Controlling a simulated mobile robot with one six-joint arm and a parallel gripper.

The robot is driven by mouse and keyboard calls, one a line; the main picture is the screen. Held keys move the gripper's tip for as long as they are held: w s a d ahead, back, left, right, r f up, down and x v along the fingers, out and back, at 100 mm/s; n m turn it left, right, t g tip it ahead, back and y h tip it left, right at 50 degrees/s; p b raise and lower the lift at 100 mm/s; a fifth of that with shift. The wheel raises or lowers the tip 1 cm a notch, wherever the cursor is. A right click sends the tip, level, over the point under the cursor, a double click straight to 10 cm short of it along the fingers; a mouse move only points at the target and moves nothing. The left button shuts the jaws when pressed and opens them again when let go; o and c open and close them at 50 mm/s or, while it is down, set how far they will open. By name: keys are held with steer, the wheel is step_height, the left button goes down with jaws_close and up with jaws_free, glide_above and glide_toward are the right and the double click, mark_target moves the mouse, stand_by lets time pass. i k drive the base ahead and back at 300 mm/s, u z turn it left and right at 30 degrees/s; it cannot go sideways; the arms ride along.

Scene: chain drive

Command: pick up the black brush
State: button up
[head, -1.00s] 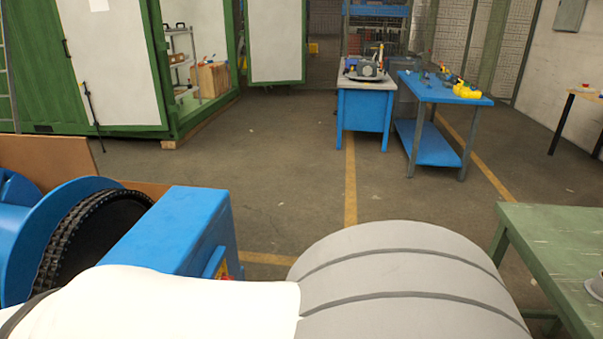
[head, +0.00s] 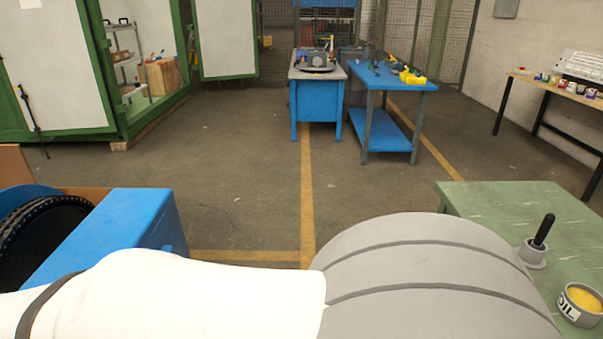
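The black brush (head: 544,231) stands tilted in a small grey holder (head: 532,254) on the green table at the right of the head view. Only its dark upper part shows; its lower end is hidden in the holder. My white and grey arm fills the bottom of the view, to the left of the brush. My gripper is not in view.
An oil tin (head: 579,305) with yellow contents stands on the green table (head: 487,199) near the brush. A blue machine with a chain wheel (head: 45,240) is at the left. Blue workbenches (head: 317,105) stand farther back. The floor (head: 245,195) between is clear.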

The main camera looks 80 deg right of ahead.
mark_target(548, 224)
steer(key=z, duration=0.55)
steer(key=i, duration=0.35)
steer(key=z, duration=4.05)
